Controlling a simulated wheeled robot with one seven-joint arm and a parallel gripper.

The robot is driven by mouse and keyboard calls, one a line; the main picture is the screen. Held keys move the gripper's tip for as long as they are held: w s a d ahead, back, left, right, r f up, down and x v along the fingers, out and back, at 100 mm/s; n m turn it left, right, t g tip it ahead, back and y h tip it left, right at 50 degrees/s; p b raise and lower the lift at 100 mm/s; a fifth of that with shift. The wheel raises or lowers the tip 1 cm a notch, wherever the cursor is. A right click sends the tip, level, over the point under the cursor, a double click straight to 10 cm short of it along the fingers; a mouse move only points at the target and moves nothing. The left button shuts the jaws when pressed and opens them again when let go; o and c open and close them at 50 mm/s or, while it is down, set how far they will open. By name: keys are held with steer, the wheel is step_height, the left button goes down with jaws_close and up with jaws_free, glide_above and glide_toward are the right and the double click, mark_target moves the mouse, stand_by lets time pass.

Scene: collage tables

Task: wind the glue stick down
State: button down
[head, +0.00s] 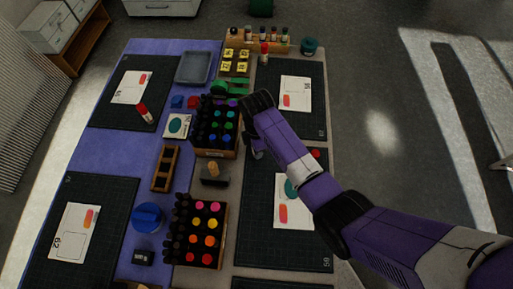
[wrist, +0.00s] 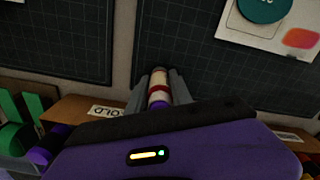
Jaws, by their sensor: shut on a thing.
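My gripper (wrist: 159,78) is shut on a glue stick (wrist: 158,91) in the wrist view. The stick has a pale body with a red band and a darker part close to my gripper. It lies between the two grey fingers, its pale end pointing away. My arm hides the fingertips and the held stick in the head view. Another red and white glue stick (head: 144,112) lies on the left far mat, and one more (head: 264,53) stands near the small bottles at the back.
Crates of coloured markers (head: 217,127) and (head: 203,234) stand along the middle. A dark wooden tray (head: 166,168) and a blue round container (head: 148,217) are to the left. Cards lie on the dark cutting mats (head: 273,114). A red round thing (head: 316,153) shows beside my arm.

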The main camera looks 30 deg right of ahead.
stand_by(0.5)
steer(key=c, duration=1)
jaws_free()
steer(key=m, duration=1.3)
steer(key=shift+m, duration=0.8)
